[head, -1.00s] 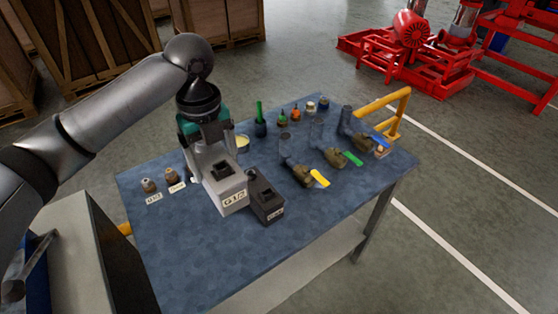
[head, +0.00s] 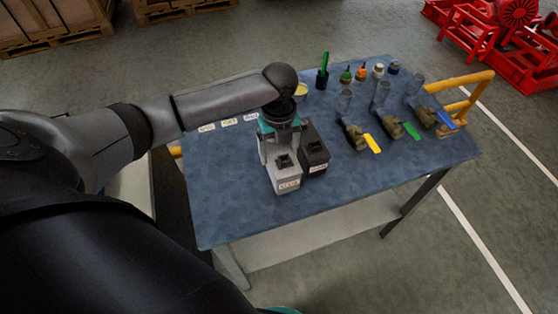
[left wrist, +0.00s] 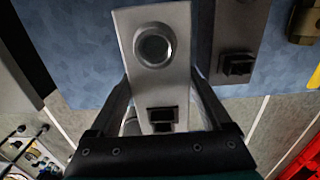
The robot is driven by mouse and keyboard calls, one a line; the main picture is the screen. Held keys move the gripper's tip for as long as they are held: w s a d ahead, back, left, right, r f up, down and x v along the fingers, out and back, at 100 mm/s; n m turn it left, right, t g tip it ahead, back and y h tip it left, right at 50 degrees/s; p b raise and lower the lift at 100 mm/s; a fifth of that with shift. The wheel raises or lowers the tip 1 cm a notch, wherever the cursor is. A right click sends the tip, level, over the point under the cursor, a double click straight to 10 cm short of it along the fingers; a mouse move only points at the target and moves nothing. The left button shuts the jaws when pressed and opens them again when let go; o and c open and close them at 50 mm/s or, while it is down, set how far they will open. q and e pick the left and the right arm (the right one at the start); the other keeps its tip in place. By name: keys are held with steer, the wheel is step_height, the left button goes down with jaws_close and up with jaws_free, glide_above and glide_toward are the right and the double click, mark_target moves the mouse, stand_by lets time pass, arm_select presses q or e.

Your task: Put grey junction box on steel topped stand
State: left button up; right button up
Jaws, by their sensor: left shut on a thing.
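The grey junction box (head: 284,178), light grey with a white label on its front, is at the blue mottled tabletop, beside a dark box. My left gripper (head: 279,145) is above it, shut on it; the fingers clasp its two sides in the left wrist view (left wrist: 160,85). That view shows the box's round port and a dark square socket. I cannot tell whether its base touches the tabletop. A pale grey surface (head: 132,188) left of the table, mostly behind my arm, may be the steel topped stand. My right gripper is not in view.
The dark box (head: 314,151) stands close on the right of the grey one. Several valves with coloured handles (head: 365,139) and small bottles (head: 361,73) are farther right and back. The front tabletop is clear.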

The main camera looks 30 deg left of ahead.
mark_target(279, 151)
arm_select(q)
steer(key=shift+f, duration=2)
steer(key=shift+b, duration=0.3)
steer(key=shift+f, duration=0.15)
steer(key=o, duration=1.6)
steer(key=shift+c, duration=0.2)
step_height(279, 151, up, 12)
steer(key=shift+r+p, duration=0.2)
steer(key=shift+p, duration=0.6)
